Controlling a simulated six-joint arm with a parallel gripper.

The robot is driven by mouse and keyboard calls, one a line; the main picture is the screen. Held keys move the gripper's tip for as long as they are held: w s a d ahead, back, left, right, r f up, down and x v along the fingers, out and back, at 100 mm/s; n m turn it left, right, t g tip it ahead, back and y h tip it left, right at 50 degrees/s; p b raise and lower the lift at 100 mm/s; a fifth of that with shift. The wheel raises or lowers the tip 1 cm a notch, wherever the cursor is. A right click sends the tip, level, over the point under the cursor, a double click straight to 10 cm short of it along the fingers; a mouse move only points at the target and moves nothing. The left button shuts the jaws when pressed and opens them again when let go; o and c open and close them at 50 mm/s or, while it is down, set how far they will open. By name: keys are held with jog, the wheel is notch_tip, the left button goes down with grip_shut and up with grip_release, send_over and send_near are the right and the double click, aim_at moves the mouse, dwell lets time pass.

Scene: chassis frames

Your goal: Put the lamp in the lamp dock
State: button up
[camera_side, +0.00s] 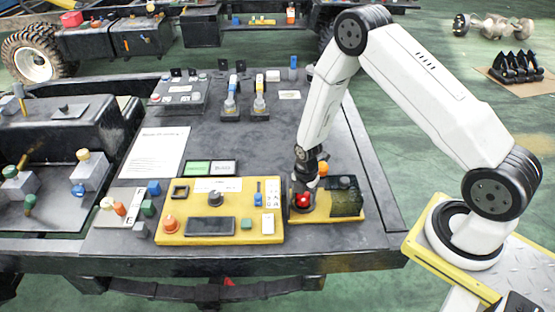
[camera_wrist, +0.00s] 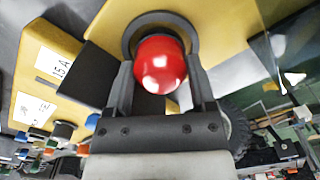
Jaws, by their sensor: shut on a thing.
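The red, round-topped lamp (camera_wrist: 160,64) is between the two dark fingers of my gripper (camera_wrist: 160,90) in the wrist view, and the fingers are shut on it. In the side view the lamp (camera_side: 303,201) shows as a red spot at the end of my gripper (camera_side: 303,193), low over the left part of a small yellow plate (camera_side: 312,219). A dark ring (camera_wrist: 135,32), which looks like the lamp dock, lies on yellow behind the lamp in the wrist view. The lamp and fingers hide its lower part. I cannot tell whether the lamp is seated in it or just above.
A dark block (camera_side: 347,203) stands on the small plate, right of my gripper. An orange ball (camera_side: 323,169) is behind it. A larger yellow panel (camera_side: 225,184) with knobs and a screen lies close on the left. The dark tabletop (camera_side: 235,140) behind has free room.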

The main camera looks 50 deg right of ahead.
jog(key=shift+f, duration=0.15)
jog(key=o, duration=1)
jog(key=shift+o, duration=0.2)
notch_tip(320, 180, up, 12)
jog(key=shift+r, duration=0.2)
dwell(0.6)
